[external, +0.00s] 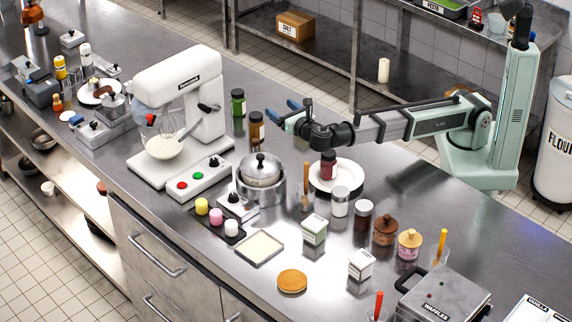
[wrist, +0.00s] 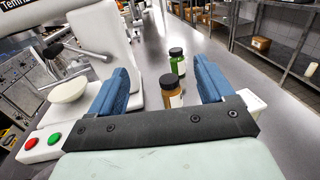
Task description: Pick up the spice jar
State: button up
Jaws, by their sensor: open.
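Several lidded jars could be the spice jar; which one is meant I cannot tell. An orange-brown jar with a black lid (external: 257,132) stands upright right of the mixer, and also shows in the wrist view (wrist: 170,93). A green jar with a black lid (external: 238,103) stands just behind it, also in the wrist view (wrist: 177,63). A dark red jar (external: 328,166) stands at the white plate (external: 350,176). My gripper (external: 289,111) has its blue fingers apart and empty. In the wrist view, both jars show between the fingers (wrist: 163,72), ahead of them, untouched.
The white stand mixer (external: 185,105) stands left of the jars, with a button box (external: 200,180) in front. A lidded pot (external: 262,178), more jars (external: 363,214) and small cartons (external: 314,230) crowd the front. Bare steel counter lies behind and right of the two jars.

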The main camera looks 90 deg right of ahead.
send_over(253, 116)
jog(key=s+a, duration=0.1)
jog(key=s, duration=0.1)
jog(key=shift+w+d+f, duration=0.25)
jog(key=shift+d+f, duration=0.1)
jog(key=shift+d, duration=0.25)
notch_tip(253, 116, down, 4)
jog(key=shift+a+r, duration=0.15)
jog(key=shift+f, duration=2.1)
notch_tip(253, 116, down, 3)
jog(key=shift+f, duration=0.15)
jog(key=shift+x, duration=1.1)
jog(key=shift+w+d+f, duration=0.1)
jog(key=shift+w+d, duration=0.05)
jog(key=shift+d, duration=0.15)
